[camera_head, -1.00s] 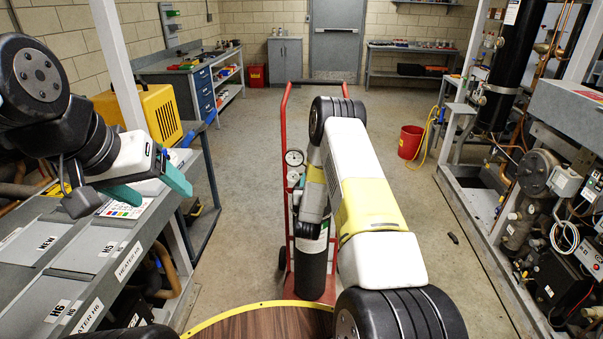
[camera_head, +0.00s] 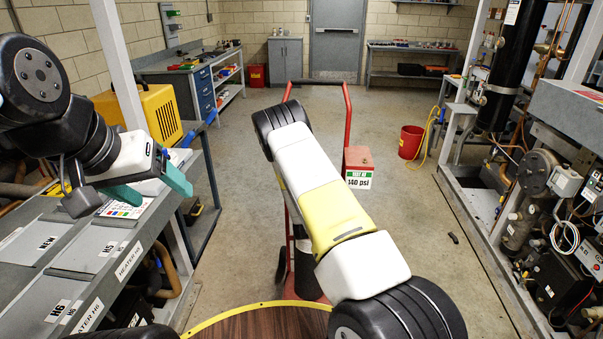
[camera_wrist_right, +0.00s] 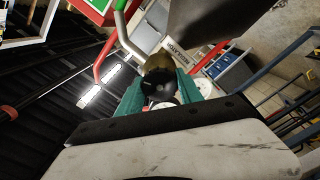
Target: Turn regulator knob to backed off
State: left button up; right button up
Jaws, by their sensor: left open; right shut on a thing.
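The regulator knob (camera_wrist_right: 157,88) is black and round in the right wrist view, below a brass regulator body (camera_wrist_right: 156,64). My right gripper (camera_wrist_right: 158,92) has its teal fingers on both sides of the knob and is shut on it. The knob's markings cannot be read. In the head view my right arm hides the regulator, the knob and my right gripper. The red hand truck (camera_head: 348,115) shows behind that arm, with the dark lower cylinder (camera_head: 305,272) partly visible. My left gripper (camera_head: 150,188) is open and empty above the grey bench at the left.
A grey labelled bench (camera_head: 75,255) is at left, and the compressor rack (camera_head: 465,190) is at right. A red bucket (camera_head: 410,142) stands on the floor. The middle floor is open.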

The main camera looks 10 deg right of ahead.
jog(key=n, duration=0.7)
jog(key=shift+a+f, duration=0.1)
jog(key=n, duration=0.6)
jog(key=shift+n, duration=0.4)
jog(key=o, duration=1.4)
